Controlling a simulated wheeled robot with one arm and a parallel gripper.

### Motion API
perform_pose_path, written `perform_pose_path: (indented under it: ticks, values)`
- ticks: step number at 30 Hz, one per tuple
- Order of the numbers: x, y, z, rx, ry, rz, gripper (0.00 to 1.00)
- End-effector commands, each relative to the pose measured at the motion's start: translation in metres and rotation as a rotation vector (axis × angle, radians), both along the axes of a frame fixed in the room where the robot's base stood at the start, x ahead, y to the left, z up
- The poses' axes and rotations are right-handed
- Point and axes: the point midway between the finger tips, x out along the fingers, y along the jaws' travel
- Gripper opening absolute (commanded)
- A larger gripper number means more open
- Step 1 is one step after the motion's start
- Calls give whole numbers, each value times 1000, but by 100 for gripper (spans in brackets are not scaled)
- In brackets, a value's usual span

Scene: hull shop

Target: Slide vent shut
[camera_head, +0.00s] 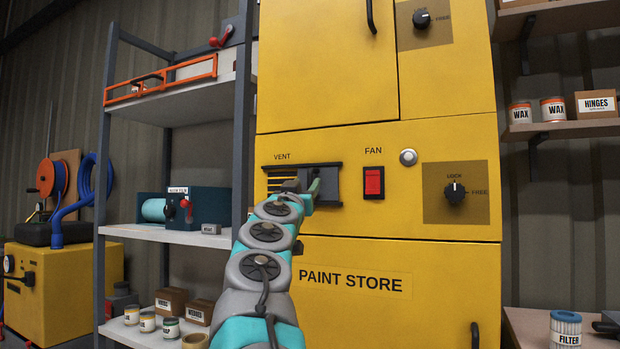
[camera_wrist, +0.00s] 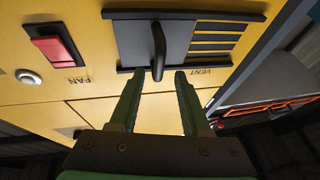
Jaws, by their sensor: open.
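The vent (camera_head: 290,180) is on the yellow paint store cabinet, under the word VENT. Its dark grey sliding plate (camera_head: 329,184) sits at the right part of two black rails, and several slats show bare to the left. In the wrist view, which is upside down, the plate (camera_wrist: 135,42) carries a dark upright handle (camera_wrist: 158,50), with the bare slats (camera_wrist: 215,38) on the right. My gripper (camera_wrist: 156,80) is open, its two green fingers on either side of the handle's near end. I see no clear contact. In the head view my arm hides part of the vent.
A red FAN switch (camera_head: 374,183) and a round button (camera_head: 408,157) sit right of the vent. A lock knob (camera_head: 455,193) is further right. A grey shelf rack (camera_head: 170,235) stands close on the left.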

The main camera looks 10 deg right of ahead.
Motion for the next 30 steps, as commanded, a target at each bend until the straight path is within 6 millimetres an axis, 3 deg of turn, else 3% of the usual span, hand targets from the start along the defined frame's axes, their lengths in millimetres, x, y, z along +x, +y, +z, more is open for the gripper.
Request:
perform_pose_path:
  ticks: [12, 27, 30]
  values:
    - [29, -15, 13, 3, 2, 0, 47]
    - [32, -17, 15, 3, -1, -2, 47]
    - [32, -17, 15, 2, -1, -1, 37]
